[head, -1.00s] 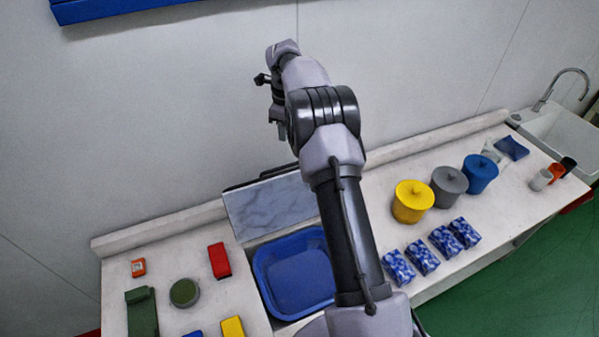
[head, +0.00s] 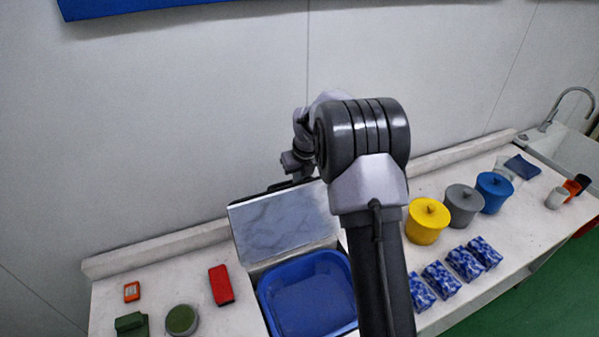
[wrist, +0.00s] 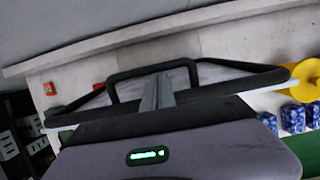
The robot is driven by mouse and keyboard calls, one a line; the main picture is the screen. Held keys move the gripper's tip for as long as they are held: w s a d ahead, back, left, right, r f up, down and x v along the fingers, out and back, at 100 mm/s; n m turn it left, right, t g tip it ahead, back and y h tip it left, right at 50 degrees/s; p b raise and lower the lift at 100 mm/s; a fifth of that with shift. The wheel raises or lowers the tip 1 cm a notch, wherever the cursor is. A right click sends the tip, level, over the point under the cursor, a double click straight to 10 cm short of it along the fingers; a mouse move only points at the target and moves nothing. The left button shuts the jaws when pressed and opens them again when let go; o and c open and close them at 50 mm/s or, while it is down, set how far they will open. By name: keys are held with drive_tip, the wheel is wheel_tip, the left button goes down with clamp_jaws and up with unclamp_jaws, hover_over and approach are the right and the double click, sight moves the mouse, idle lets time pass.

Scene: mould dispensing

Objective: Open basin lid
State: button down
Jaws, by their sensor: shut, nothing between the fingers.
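The basin lid (head: 285,222) is a marbled panel with a dark edge, raised at the back of the blue basin (head: 305,295). The basin's inside is uncovered and looks empty. My gripper (head: 292,163) is behind the lid's top edge in the head view, partly hidden by my arm. In the wrist view, the shut fingers (wrist: 158,88) point at the lid's black handle (wrist: 150,71) and overlap it in the picture. The lid's black rim (wrist: 225,88) spans that view. I cannot tell whether the fingers touch the handle or the lid.
A red box (head: 221,286), a green round container (head: 181,320) and an orange item (head: 132,292) lie left of the basin. The wall is close behind.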

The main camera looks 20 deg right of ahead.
idle(0.3)
drive_tip(key=w+p, duration=0.2)
drive_tip(key=w, duration=0.5)
drive_tip(key=shift+w+f+p, duration=0.2)
drive_tip(key=shift+w+p, duration=0.1)
drive_tip(key=shift+w, duration=0.1)
